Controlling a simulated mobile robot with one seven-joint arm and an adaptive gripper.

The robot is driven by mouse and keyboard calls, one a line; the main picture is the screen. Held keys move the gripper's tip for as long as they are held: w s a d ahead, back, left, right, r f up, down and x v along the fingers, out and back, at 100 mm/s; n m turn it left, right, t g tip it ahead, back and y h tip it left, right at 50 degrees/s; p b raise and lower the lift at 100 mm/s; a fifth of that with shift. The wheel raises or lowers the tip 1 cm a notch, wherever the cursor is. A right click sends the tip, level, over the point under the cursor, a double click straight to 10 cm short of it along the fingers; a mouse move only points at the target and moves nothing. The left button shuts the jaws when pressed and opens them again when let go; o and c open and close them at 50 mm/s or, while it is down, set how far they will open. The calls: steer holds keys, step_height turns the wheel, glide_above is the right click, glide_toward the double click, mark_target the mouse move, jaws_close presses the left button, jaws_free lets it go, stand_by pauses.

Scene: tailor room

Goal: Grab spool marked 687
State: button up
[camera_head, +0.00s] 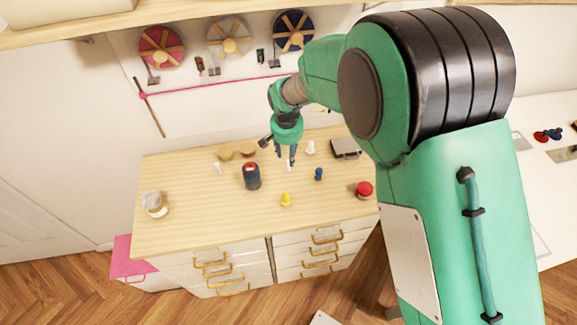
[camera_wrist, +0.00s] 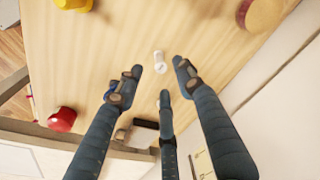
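My gripper (camera_head: 288,155) is open, its fingers pointing down over the wooden table; it also shows in the wrist view (camera_wrist: 160,85). A small white spool (camera_wrist: 159,62) lies ahead of the fingertips in the wrist view, with nothing gripped. It appears just below the gripper in the head view (camera_head: 289,167). Another white spool (camera_head: 310,147) stands to the right; one finger partly hides it in the wrist view. A blue spool (camera_head: 318,174), a yellow spool (camera_head: 286,200) and a white spool (camera_head: 218,168) stand around. I cannot read the mark 687 on any spool.
A dark can-like container (camera_head: 252,177) with a red top stands left of the gripper. A dark case (camera_head: 345,148) and a red pincushion (camera_head: 364,189) are at the right. A jar (camera_head: 153,203) stands far left. The table front (camera_head: 225,235) is clear.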

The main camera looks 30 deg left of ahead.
mark_target(288, 162)
steer(key=shift+f, duration=0.45)
steer(key=shift+w+a+f+b, duration=0.1)
steer(key=shift+f+b, duration=0.1)
steer(key=shift+f, duration=0.65)
steer(key=shift+w+a+f+b, duration=0.1)
steer(key=shift+w+f+b, duration=0.1)
steer(key=shift+f, duration=0.65)
steer(key=shift+w+f+b, duration=0.1)
steer(key=shift+f+b, duration=0.1)
steer(key=shift+f, duration=0.65)
steer(key=c, duration=0.7)
